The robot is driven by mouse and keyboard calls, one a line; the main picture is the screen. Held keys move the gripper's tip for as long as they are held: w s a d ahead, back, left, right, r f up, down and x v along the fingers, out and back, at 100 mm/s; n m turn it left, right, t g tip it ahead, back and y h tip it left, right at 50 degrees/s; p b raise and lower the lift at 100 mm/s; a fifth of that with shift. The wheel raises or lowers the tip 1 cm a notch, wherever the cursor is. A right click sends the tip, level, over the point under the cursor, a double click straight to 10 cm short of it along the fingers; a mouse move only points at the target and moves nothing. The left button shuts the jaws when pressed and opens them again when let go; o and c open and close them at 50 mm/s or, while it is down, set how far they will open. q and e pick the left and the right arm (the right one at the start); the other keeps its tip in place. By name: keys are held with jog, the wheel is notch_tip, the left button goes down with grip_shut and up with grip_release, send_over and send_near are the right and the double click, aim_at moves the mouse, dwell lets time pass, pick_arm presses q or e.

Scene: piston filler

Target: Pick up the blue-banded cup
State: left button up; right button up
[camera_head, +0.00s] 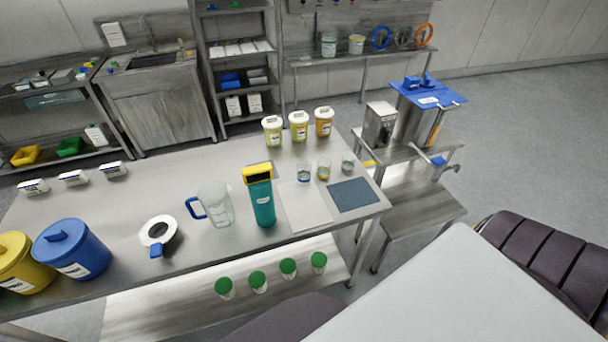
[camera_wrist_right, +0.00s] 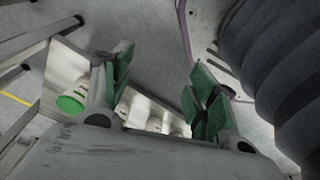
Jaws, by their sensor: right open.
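The blue-banded cup (camera_head: 304,174) is a small clear cup standing upright on the steel table in the head view, left of two similar cups. The middle cup (camera_head: 323,170) looks yellow-banded; the right cup (camera_head: 347,163) looks greyish. My right gripper (camera_wrist_right: 158,78) shows only in the right wrist view. Its two green-padded fingers are apart with nothing between them. It is low near the table's lower shelf, away from the cups, which are not in that view. My left gripper is in neither view.
A teal bottle with a yellow top (camera_head: 262,198) and a clear jug (camera_head: 214,205) stand left of the cups. A white board (camera_head: 305,207) and dark mat (camera_head: 353,195) lie in front. Several lidded tubs (camera_head: 299,126) stand behind. Green-lidded jars (camera_head: 258,282) stand on the lower shelf.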

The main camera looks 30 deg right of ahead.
jog(key=w+r, duration=0.8)
jog(key=w+r+t, duration=0.1)
jog(key=w+r, duration=0.2)
jog(key=r, duration=0.7)
jog(key=w+r+m+t+b, duration=0.1)
jog(key=w+r, duration=0.3)
jog(key=r, duration=0.7)
jog(key=w+r+t, duration=0.1)
jog(key=w+r, duration=0.2)
jog(key=r, duration=0.7)
jog(key=m+t+h, duration=0.1)
jog(key=m+t, duration=0.2)
jog(key=t, duration=0.6)
send_near(307, 170)
jog(key=shift+s+r, duration=0.3)
jog(key=shift+s, duration=0.2)
jog(key=shift+w+f, duration=0.1)
jog(key=shift+w, duration=0.05)
jog(key=shift+x, duration=4.1)
